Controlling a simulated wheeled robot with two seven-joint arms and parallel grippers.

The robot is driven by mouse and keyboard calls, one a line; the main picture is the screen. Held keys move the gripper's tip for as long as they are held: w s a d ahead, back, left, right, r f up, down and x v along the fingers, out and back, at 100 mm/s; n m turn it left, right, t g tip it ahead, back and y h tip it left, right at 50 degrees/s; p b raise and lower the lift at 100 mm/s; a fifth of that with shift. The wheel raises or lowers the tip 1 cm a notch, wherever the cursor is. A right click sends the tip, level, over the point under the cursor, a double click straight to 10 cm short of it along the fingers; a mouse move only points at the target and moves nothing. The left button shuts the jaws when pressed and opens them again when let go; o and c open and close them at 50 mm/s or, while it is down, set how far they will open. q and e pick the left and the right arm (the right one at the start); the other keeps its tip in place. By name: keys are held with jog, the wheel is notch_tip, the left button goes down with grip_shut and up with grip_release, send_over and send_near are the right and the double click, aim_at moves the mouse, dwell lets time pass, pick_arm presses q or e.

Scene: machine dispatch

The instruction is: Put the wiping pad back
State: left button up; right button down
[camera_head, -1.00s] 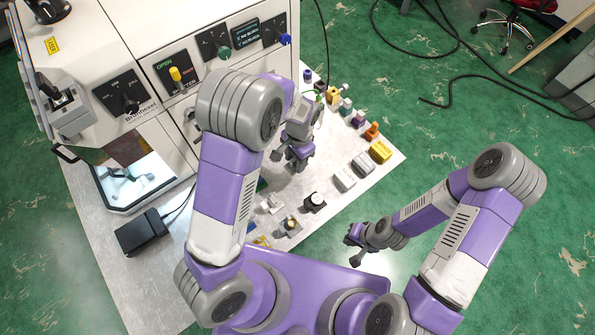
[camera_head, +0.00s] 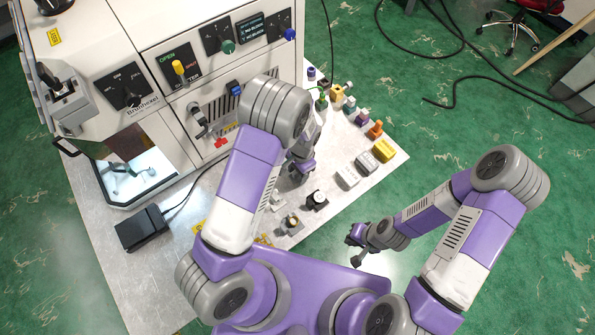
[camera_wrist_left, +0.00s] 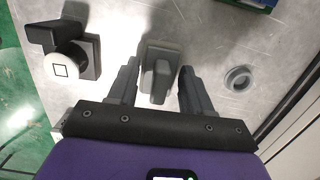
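A grey block with an upright grip, which looks like the wiping pad (camera_wrist_left: 159,72), lies on the metal table in the left wrist view. My left gripper (camera_wrist_left: 157,92) is open, with a finger on each side of the grip and gaps between. In the head view my left gripper (camera_head: 297,174) is low over the table, and the pad under it cannot be made out. My right gripper (camera_head: 355,250) is empty and looks open, off the table's front edge.
A black part with a white round cap (camera_wrist_left: 68,62) stands left of the pad; a grey ring (camera_wrist_left: 239,78) lies to the right. Grey blocks (camera_head: 347,176), a yellow block (camera_head: 384,151) and small coloured parts line the right edge. The white machine (camera_head: 160,60) stands behind.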

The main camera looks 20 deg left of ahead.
pick_arm(q)
jog(key=o, duration=0.3)
jog(key=shift+o, duration=0.2)
notch_tip(320, 180, up, 12)
jog(key=w+p, duration=0.1)
jog(key=shift+d, duration=0.45)
jog(key=shift+w, duration=0.1)
